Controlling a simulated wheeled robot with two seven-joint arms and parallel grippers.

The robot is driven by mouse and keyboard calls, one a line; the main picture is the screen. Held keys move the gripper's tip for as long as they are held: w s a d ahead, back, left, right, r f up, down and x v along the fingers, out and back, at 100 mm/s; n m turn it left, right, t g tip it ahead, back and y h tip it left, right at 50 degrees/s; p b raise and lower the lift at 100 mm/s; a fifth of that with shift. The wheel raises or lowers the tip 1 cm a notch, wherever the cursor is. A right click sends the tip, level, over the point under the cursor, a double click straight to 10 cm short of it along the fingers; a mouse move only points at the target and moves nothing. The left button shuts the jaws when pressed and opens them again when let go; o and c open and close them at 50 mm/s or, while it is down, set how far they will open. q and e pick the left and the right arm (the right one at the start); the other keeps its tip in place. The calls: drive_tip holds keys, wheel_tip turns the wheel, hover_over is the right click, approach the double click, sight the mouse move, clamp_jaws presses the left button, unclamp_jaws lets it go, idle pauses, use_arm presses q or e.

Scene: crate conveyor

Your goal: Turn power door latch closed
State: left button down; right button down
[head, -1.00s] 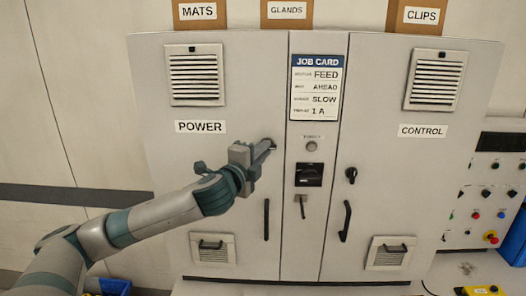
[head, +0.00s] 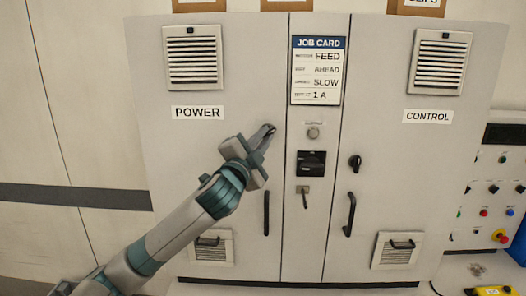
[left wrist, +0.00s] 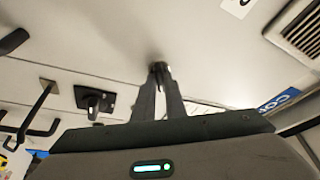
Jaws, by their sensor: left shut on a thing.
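The grey power door (head: 185,150) is the left door of the cabinet, under the POWER sign, and it looks shut. My left gripper (head: 266,133) is at its right edge, above the black door handle (head: 266,213). The gripper is shut on the small dark power door latch (head: 271,129), which the fingers mostly hide, so its angle cannot be read. In the left wrist view the fingers (left wrist: 160,75) meet at the dark latch (left wrist: 159,66) on the door face. My right gripper is in neither view.
The middle panel holds a job card (head: 317,70), a black switch (head: 311,164) and a small lever (head: 304,195). The control door (head: 415,170) has a dark latch (head: 355,162) and a handle (head: 349,214). A button panel (head: 492,195) stands at the right.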

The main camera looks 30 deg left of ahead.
use_arm(q)
drive_tip(key=shift+w+d+f+n+y+b, duration=0.15)
drive_tip(key=shift+n+y+b, duration=1.1)
drive_tip(key=shift+n, duration=1.3)
drive_tip(key=shift+d+f+n+y+b, duration=0.1)
drive_tip(key=shift+n+y+b, duration=1.2)
drive_tip(key=shift+n, duration=1.3)
drive_tip(key=shift+w+d+f+n+y+b, duration=0.15)
drive_tip(key=shift+n+y+b, duration=1.1)
drive_tip(key=shift+n, duration=1.3)
drive_tip(key=shift+r+n+g+b, duration=0.2)
drive_tip(key=shift+n+g+b, duration=0.1)
drive_tip(key=shift+n+b, duration=0.15)
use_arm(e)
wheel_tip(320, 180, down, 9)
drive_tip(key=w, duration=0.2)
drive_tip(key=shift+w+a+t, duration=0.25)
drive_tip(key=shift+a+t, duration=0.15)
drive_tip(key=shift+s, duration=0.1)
